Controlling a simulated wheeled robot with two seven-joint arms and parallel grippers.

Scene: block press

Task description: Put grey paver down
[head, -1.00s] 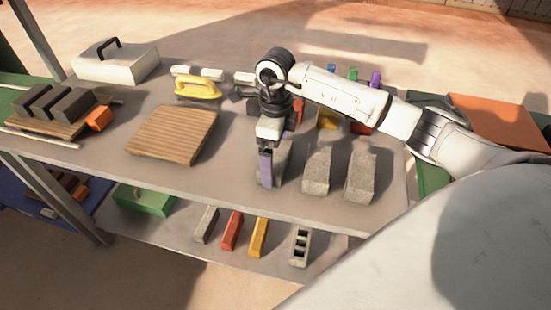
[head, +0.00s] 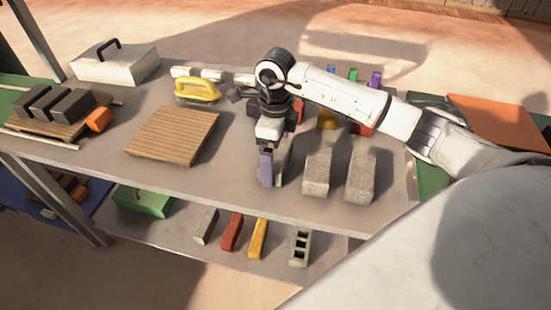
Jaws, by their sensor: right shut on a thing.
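My right gripper (head: 267,170) points down over the tabletop and is shut on a grey paver (head: 282,164). That paver is mostly hidden behind the gripper and shows as a grey edge to its right. It is low at the table surface; I cannot tell whether it touches the table. Two more grey pavers (head: 317,172) and (head: 361,176) stand on the table to the right, apart from each other. My left gripper is not in view.
A wooden slatted board (head: 172,136) lies left of the gripper, empty. A yellow float (head: 197,90) and a white box with a black handle (head: 116,62) are behind. Dark blocks (head: 72,104) sit on a pallet at left. A lower shelf holds coloured bricks (head: 231,231).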

